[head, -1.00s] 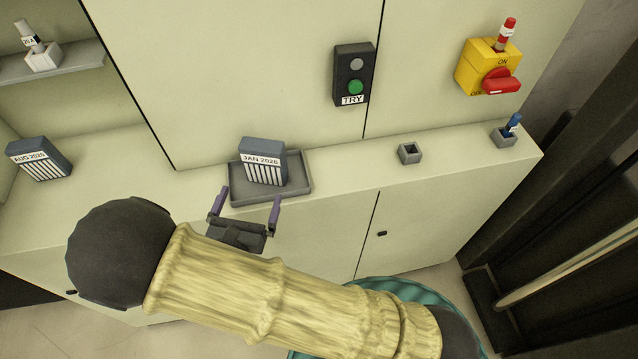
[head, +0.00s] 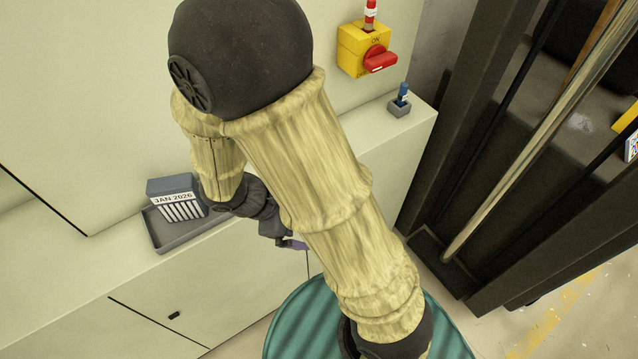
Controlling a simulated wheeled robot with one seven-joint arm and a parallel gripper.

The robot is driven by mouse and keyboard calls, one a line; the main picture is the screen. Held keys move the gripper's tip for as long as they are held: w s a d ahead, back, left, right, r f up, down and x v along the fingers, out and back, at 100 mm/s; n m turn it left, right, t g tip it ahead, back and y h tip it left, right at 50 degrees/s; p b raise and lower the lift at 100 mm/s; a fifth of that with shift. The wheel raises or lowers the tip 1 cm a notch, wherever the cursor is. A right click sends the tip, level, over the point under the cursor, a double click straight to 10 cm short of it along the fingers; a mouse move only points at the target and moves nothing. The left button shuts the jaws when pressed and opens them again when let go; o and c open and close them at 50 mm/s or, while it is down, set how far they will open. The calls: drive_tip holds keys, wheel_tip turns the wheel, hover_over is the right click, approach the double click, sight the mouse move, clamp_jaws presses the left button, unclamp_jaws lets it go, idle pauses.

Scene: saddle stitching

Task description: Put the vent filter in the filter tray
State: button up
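The vent filter (head: 177,203), a dark block with a "JAN 2026" label and white slats, stands upright in the grey filter tray (head: 182,238) on the ledge at the left. My gripper (head: 292,244) is right of the tray and apart from it, near the ledge's front edge.
My arm hides the middle of the ledge and part of the wall panel. A small grey holder with a blue item (head: 401,101) stands at the ledge's right end, below a yellow switch box (head: 364,47) with a red knob. Dark posts stand at the right.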

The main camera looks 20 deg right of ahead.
drive_tip(key=w+d+r+m+t+y, duration=0.2)
drive_tip(key=d+r+m+y, duration=0.2)
drive_tip(key=m, duration=0.9)
drive_tip(key=r+y, duration=0.1)
drive_tip(key=y, duration=0.2)
drive_tip(key=shift+d+r+t, duration=0.35)
drive_tip(key=shift+t, duration=0.05)
